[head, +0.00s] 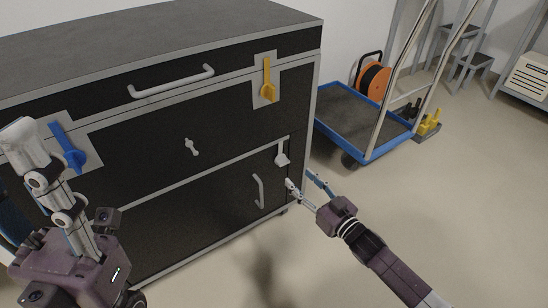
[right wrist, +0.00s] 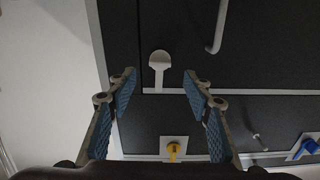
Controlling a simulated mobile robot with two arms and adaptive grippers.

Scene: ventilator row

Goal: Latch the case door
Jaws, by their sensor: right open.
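The black case (head: 150,210) has grey edging and a lower door (head: 225,205) that looks closed or nearly so. A pale grey latch (head: 282,155) sits near the door's upper right corner. Its wide end is low and its narrow end points up to the grey seam strip. The latch also shows upside down in the right wrist view (right wrist: 159,61), between and beyond the fingertips. My right gripper (head: 302,182) is open and empty, in front of the latch and slightly below right of it, apart from it. My left arm's white and purple parts show at the left; its fingers are unclear.
The door has a curved grey handle (head: 258,191). Above are a yellow lever (head: 267,80), a small grey knob (head: 191,147), a drawer handle (head: 172,82) and a blue lever (head: 68,148). A blue-edged trolley (head: 345,140) stands right of the case. Floor at front right is clear.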

